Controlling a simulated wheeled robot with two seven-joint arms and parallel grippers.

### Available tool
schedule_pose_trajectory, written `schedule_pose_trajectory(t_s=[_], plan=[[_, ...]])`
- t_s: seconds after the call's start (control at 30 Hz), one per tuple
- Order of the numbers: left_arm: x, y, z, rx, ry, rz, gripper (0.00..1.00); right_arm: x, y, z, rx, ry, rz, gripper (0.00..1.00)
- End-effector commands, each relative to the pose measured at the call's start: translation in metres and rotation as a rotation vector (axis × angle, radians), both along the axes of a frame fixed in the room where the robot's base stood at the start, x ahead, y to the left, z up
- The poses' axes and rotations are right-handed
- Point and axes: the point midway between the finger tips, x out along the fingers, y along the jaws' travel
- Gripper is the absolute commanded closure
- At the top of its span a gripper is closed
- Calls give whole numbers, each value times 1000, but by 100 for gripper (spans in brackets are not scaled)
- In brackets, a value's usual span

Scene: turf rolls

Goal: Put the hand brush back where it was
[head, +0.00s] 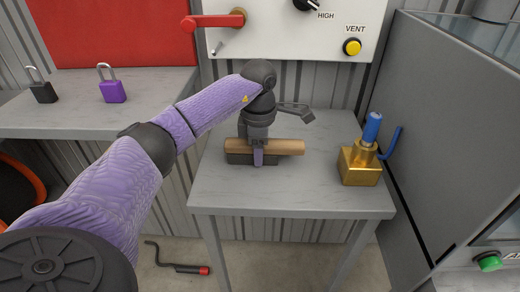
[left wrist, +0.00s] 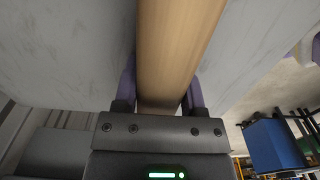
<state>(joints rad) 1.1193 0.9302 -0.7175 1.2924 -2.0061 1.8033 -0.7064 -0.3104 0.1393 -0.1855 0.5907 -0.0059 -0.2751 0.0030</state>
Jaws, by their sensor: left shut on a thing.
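The hand brush (head: 290,147) has a pale wooden body with a dark part under its left side. It is at the small grey table (head: 230,190), lying level and crosswise over the top; I cannot tell whether it touches the surface. My left gripper (head: 258,156) comes down from above and is shut on the brush near its middle. In the left wrist view the wooden body of the brush (left wrist: 175,45) runs between the two purple fingers of the left gripper (left wrist: 161,88). My right gripper is not in view.
A brass block with a blue-handled valve (head: 360,168) stands on the table's right side. A grey cabinet (head: 440,130) rises at the right. A black padlock (head: 42,92) and a purple padlock (head: 113,92) stand on the left bench. A red-tipped black bar (head: 180,267) lies on the floor.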

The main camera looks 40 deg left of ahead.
Motion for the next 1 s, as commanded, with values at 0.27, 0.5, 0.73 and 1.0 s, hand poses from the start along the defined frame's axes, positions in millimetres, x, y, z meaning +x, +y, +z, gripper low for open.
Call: schedule_pose_trajectory(t_s=[0.27,0.5,0.73,1.0], plan=[[0,0,-1,0,-1,-1,100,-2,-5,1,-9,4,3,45],[0,0,0,0,-1,-2,12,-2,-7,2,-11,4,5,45],[0,0,3,0,-3,-2,12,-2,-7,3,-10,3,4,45],[1,0,77,0,-11,-1,12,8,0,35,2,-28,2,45]])
